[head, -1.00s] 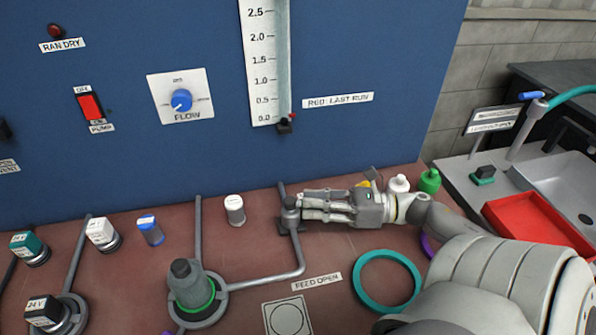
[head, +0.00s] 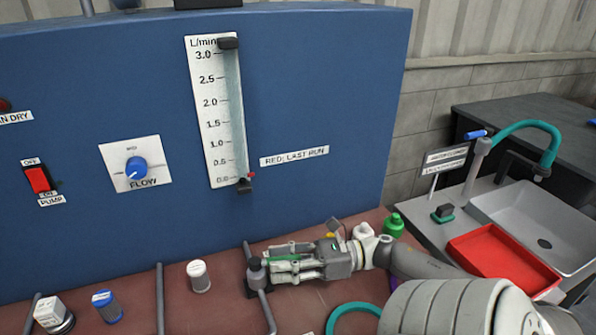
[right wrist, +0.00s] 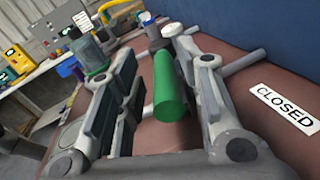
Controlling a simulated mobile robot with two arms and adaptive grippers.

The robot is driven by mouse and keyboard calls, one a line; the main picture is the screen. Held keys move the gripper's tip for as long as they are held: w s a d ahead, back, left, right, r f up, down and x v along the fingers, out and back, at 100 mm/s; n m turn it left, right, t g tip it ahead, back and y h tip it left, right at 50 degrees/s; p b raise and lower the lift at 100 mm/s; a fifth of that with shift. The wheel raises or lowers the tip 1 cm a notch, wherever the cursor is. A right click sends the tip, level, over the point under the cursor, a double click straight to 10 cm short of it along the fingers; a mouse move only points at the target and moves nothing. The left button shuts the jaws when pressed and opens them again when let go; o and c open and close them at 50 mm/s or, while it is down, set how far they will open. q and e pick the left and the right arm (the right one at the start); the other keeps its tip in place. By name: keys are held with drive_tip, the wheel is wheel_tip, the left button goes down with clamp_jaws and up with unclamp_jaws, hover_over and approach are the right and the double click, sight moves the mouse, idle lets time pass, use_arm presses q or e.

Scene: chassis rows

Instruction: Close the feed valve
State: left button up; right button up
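The feed valve (head: 256,275) is a dark grey fitting on a grey pipe at the foot of the blue panel. Its green handle (right wrist: 171,88) points toward the right wrist camera, and a green strip shows between the fingers in the head view. My right gripper (head: 280,263) reaches in from the right, with its fingers on both sides of the handle. In the right wrist view, my right gripper (right wrist: 155,55) is open, with a gap between handle and left finger. A CLOSED label (right wrist: 284,107) lies right of the handle. My left gripper is not in view.
A white-capped cylinder (head: 199,276) stands left of the valve. A green bottle (head: 394,225) is behind my right wrist, and a teal ring (head: 352,316) lies in front. A red tray (head: 503,262) sits by the sink at right. The blue panel (head: 330,110) rises behind.

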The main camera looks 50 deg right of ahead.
drive_tip(key=v, duration=1.1)
drive_tip(key=shift+s+d+r, duration=0.15)
drive_tip(key=shift+d, duration=0.25)
drive_tip(key=shift+c, duration=0.2)
